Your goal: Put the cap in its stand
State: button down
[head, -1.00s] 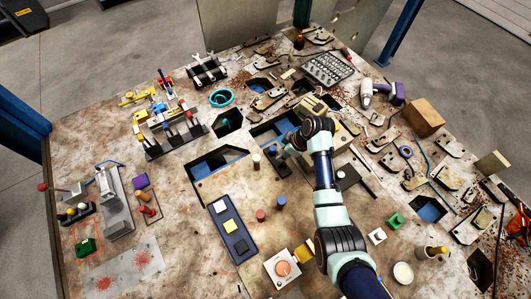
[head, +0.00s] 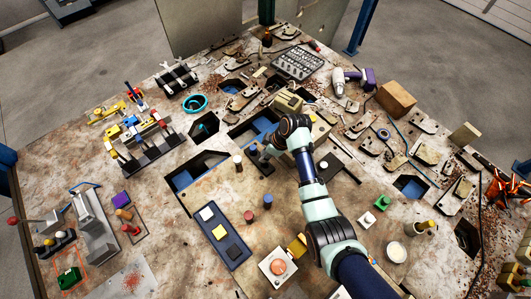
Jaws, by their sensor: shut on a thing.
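My gripper (head: 263,157) is dark and low over the middle of the bench, beside the large cut-out. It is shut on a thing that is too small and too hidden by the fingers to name. I cannot pick out the cap or its stand for certain. A short post with a pale top (head: 238,163) stands just left of my gripper, apart from it. A red post (head: 249,216) and a blue post (head: 268,201) stand in front of it.
A dark blue tray (head: 224,236) with pale, yellow and dark blocks lies front left of my gripper. A white box with an orange button (head: 278,267) is nearer. Cut-outs (head: 186,177) open the bench to the left. A black rack (head: 150,150) stands farther left. Bare bench lies around the posts.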

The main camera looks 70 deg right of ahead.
jog(key=shift+f, duration=0.15)
jog(key=shift+f+b, duration=0.6)
jog(key=shift+f, duration=0.15)
jog(key=shift+f+b, duration=1.15)
jog(key=shift+f, duration=0.7)
dwell(0.8)
jog(key=c, duration=0.8)
grip_release()
jog(key=v, duration=1.2)
